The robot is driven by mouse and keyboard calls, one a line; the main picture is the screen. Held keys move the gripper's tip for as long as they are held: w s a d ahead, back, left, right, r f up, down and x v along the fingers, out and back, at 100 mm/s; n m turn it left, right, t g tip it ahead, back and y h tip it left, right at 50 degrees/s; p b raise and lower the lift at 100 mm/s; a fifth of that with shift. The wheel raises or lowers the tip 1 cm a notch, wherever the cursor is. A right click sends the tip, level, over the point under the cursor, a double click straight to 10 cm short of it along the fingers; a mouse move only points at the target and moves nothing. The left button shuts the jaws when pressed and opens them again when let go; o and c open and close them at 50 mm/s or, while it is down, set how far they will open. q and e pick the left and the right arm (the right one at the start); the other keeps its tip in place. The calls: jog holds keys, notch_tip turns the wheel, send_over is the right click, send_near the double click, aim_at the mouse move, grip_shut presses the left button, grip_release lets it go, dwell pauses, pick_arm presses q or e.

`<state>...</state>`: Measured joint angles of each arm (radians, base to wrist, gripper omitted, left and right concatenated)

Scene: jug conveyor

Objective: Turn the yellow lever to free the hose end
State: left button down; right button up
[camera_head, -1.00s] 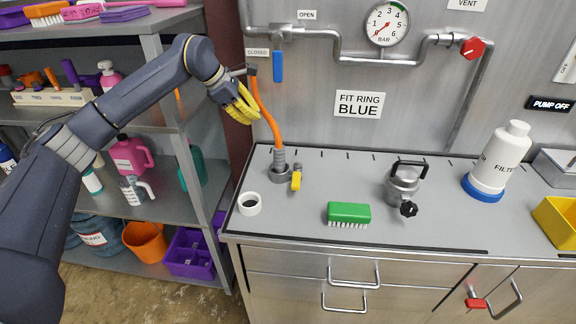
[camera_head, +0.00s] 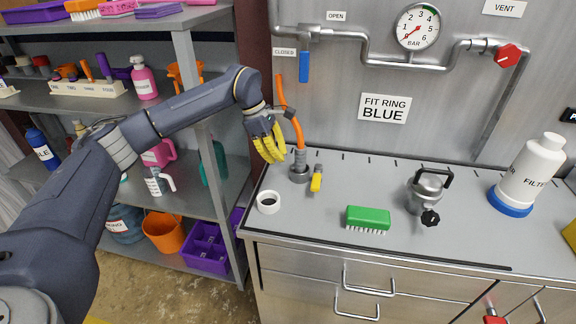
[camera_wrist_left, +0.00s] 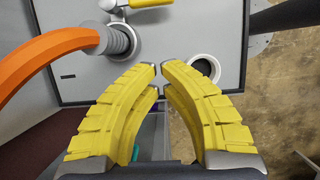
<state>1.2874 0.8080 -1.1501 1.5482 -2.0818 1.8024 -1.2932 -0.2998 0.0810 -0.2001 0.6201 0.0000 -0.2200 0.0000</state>
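The yellow lever (camera_head: 316,180) sits on the right side of the grey coupling (camera_head: 299,172) on the bench top. The orange hose (camera_head: 296,128) rises from that coupling, and its lower end is hidden inside. In the left wrist view the lever (camera_wrist_left: 150,3) is cut by the top edge, and the hose (camera_wrist_left: 48,56) comes in from the left. My left gripper (camera_head: 272,156) is left of the hose, above the bench's left edge and apart from the lever. Its yellow fingertips nearly meet, with nothing between them. My right gripper is not in view.
A white ring (camera_head: 268,202) lies near the bench's left edge. A green brush (camera_head: 368,219), a metal pot (camera_head: 426,192) and a white filter bottle (camera_head: 530,172) stand further right. A blue-handled valve (camera_head: 304,66) hangs on the wall pipe. Shelves (camera_head: 212,110) stand at the left.

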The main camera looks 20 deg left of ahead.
aim_at(317, 178)
pick_arm(q)
jog(key=x, duration=0.8)
jog(key=shift+d+f, duration=0.1)
jog(key=shift+f, duration=0.25)
jog(key=d, duration=0.2)
jog(key=shift+w+d+f, duration=0.15)
jog(key=shift+w+d, duration=0.1)
jog(key=shift+d, duration=0.15)
jog(key=shift+w+d, duration=0.1)
jog(key=shift+d, duration=0.55)
jog(key=shift+d, duration=0.1)
